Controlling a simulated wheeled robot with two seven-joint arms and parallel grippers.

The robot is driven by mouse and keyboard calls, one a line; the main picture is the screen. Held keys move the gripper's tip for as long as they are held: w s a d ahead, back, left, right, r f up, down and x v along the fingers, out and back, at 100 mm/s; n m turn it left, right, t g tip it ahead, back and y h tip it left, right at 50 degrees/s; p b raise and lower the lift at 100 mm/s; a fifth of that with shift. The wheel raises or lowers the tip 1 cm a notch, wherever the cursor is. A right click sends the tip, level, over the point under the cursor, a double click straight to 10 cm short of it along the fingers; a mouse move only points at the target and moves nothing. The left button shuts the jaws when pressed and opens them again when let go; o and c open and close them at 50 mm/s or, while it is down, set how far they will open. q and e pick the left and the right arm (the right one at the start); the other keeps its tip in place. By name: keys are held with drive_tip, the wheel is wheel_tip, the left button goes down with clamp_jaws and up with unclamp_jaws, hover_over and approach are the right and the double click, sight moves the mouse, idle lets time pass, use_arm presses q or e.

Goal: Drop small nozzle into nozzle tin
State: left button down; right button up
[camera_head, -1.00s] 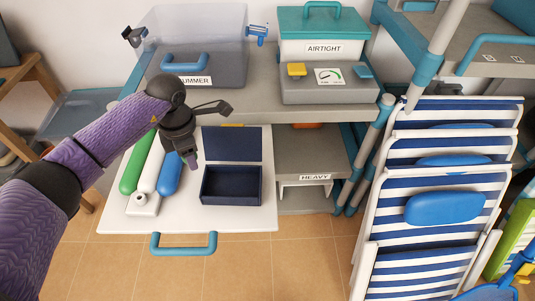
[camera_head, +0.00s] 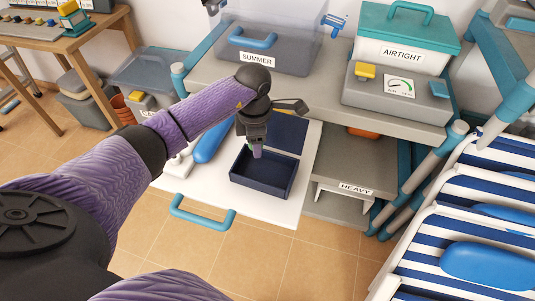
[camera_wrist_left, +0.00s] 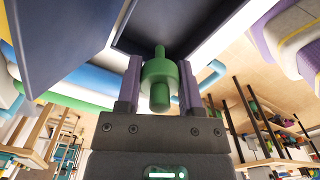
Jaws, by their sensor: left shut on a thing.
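The small nozzle (camera_wrist_left: 160,80) is green, with a wide collar and narrower ends, and shows in the left wrist view between my two purple fingertips. My left gripper (camera_head: 256,151) is shut on it. In the head view the gripper points down over the back part of the open dark blue tin (camera_head: 258,190), and the nozzle is mostly hidden there. The tin's lid (camera_head: 287,133) stands open at its back. The inside of the tin that I can see looks empty. I cannot tell the exact height of the nozzle above the rim. My right gripper is not in view.
The tin stands on a white pull-out shelf (camera_head: 292,207) with a teal handle (camera_head: 201,212). A blue bottle (camera_head: 212,142) and a white one lie left of the tin. The SUMMER box (camera_head: 270,45) and AIRTIGHT box (camera_head: 402,45) stand above. Striped chairs (camera_head: 475,220) are at right.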

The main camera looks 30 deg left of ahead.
use_arm(q)
drive_tip(key=shift+c, duration=2.4)
unclamp_jaws()
drive_tip(key=shift+d+f, duration=0.2)
drive_tip(key=shift+d, duration=0.1)
drive_tip(key=shift+o, duration=1.6)
drive_tip(key=shift+a, duration=0.1)
drive_tip(key=shift+r, duration=0.15)
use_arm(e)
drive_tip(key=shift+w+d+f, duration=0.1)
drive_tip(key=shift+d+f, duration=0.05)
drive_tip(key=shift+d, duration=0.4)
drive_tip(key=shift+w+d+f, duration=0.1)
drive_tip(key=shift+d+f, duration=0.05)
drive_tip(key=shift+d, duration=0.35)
use_arm(q)
wheel_tip(320, 180, up, 9)
drive_tip(key=p, duration=0.3)
drive_tip(key=shift+r+p, duration=0.3)
drive_tip(key=shift+r, duration=0.15)
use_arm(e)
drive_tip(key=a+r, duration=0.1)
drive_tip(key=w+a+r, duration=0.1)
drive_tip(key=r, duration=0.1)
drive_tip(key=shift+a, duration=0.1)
